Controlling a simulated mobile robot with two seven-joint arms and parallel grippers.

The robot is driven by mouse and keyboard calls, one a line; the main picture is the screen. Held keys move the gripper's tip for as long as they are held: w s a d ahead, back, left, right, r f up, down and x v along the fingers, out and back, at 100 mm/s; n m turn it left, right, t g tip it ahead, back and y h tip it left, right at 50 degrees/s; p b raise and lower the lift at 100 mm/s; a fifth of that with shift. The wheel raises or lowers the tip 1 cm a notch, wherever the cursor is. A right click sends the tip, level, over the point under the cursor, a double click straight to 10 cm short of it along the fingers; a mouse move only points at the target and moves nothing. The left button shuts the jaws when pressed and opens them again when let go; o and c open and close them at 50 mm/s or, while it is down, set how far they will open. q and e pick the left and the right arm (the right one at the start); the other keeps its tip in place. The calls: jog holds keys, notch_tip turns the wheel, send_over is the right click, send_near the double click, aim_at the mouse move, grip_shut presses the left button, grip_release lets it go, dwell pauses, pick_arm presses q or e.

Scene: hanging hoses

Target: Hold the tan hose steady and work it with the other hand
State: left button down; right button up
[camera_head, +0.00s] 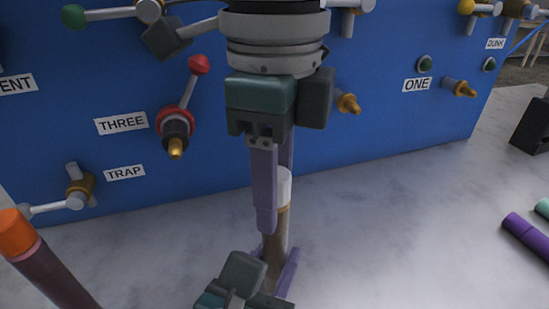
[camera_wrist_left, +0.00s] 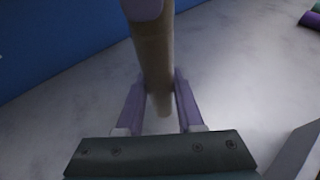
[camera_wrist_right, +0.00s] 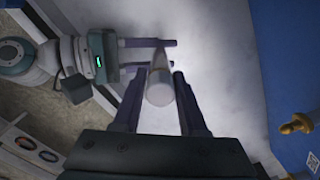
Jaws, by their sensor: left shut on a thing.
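The tan hose (camera_head: 276,226) stands upright with a white upper end (camera_head: 283,184). My left gripper (camera_head: 279,268) is low on the hose and shut on it. The left wrist view shows the hose (camera_wrist_left: 155,55) running between both left fingers. My right gripper (camera_head: 270,215) points down from above, its fingers alongside the white end. In the right wrist view that white end (camera_wrist_right: 159,88) lies between the right fingers; whether they press on it is unclear. The front right finger hides part of the hose in the head view.
A blue panel (camera_head: 380,125) with labelled brass nozzles and valve handles stands behind. A dark hose with an orange end (camera_head: 17,232) is at left. A purple hose (camera_head: 527,236) lies at right. The pale tabletop (camera_head: 400,230) between is clear.

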grip_shut()
jog(key=o, duration=0.5)
grip_release()
jog(key=shift+o, duration=0.2)
notch_tip(320, 180, up, 14)
notch_tip(320, 180, down, 12)
jog(key=shift+f, duration=0.1)
dwell(0.4)
